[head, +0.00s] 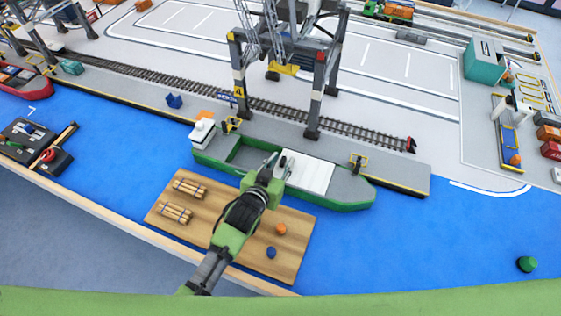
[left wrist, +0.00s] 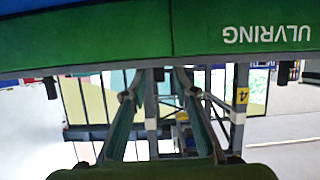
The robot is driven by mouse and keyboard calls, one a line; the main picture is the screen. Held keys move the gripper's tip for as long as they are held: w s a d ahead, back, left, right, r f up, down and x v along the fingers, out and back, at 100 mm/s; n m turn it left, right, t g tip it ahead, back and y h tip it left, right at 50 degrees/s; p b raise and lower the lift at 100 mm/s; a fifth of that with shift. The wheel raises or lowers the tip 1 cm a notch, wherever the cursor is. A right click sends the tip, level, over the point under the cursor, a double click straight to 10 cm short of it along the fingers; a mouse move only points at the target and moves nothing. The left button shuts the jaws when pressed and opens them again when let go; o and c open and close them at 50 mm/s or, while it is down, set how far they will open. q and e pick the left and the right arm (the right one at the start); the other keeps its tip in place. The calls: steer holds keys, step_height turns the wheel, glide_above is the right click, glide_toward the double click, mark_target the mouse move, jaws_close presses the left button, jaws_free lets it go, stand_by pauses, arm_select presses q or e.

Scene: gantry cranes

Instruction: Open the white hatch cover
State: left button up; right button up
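The white hatch cover (head: 311,176) lies on the deck of the green ship (head: 345,199), over its middle-right part. The open hold (head: 246,154) is a dark recess to its left. My left gripper (head: 276,161) is at the cover's left end in the head view; I cannot tell whether it touches. In the left wrist view its two fingers (left wrist: 158,72) stand apart with nothing between them. The hull (left wrist: 110,38) with the lettering ULVRING fills the top of that view, upside down; the cover is not recognisable there. My right gripper is not in view.
A wooden raft (head: 190,231) with log bundles, an orange ball and a blue one lies below my left arm. A gantry crane (head: 322,85) stands behind the ship on the quay. Open blue water (head: 440,235) lies to the right.

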arm_select(q)
steer(key=v, duration=1.2)
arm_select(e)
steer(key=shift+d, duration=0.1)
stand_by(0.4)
